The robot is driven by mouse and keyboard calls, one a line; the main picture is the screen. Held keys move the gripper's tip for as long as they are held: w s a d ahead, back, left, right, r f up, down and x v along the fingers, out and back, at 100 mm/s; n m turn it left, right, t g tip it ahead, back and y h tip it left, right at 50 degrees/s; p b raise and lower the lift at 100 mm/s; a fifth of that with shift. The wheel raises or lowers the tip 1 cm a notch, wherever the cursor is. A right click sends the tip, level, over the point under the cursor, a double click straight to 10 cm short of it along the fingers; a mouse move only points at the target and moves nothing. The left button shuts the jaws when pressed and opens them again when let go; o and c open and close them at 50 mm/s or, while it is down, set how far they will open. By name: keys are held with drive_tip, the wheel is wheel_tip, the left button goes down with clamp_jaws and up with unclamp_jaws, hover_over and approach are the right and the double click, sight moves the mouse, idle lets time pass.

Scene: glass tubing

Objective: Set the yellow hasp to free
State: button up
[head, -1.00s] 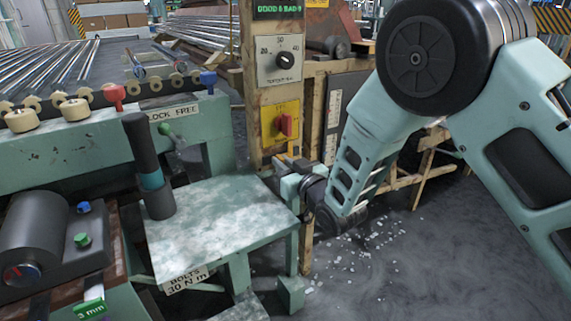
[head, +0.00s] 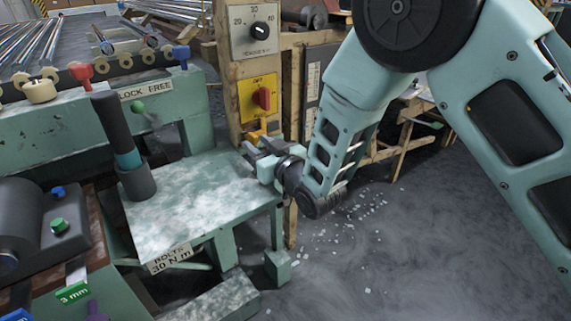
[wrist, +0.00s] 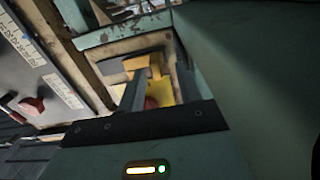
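A small yellow piece that looks like the hasp (head: 264,131) sits just below the yellow switch plate (head: 245,103) on the wooden post. The plate carries a red knob (head: 262,98). My gripper (head: 258,147) is just below and in front of the yellow piece. In the wrist view my gripper (wrist: 160,82) is open, its two dark fingers apart. The yellow hasp (wrist: 146,63) shows ahead of and between them, with part of something red (wrist: 151,102) lower down. I cannot tell whether a finger touches the hasp, nor read its setting.
A green bench (head: 195,195) with whitish patches lies left of my gripper, bearing a dark upright cylinder (head: 113,130). A label reading LOCK FREE (head: 146,91) is on the green frame behind, with a green knob (head: 137,107).

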drive_tip(key=v, duration=1.5)
drive_tip(key=shift+s, duration=0.15)
drive_tip(key=shift+d, duration=0.1)
drive_tip(key=s+d+r+g+h, duration=0.2)
drive_tip(key=s+d+g+h, duration=0.4)
drive_tip(key=s, duration=0.5)
drive_tip(key=s+d+r+g+h, duration=0.2)
drive_tip(key=s+d+g+h, duration=0.1)
drive_tip(key=s+g, duration=0.7)
wheel_tip(320, 180, up, 24)
drive_tip(key=s+t+p, duration=0.1)
drive_tip(key=p, duration=2.4)
drive_tip(key=shift+s+n, duration=0.4)
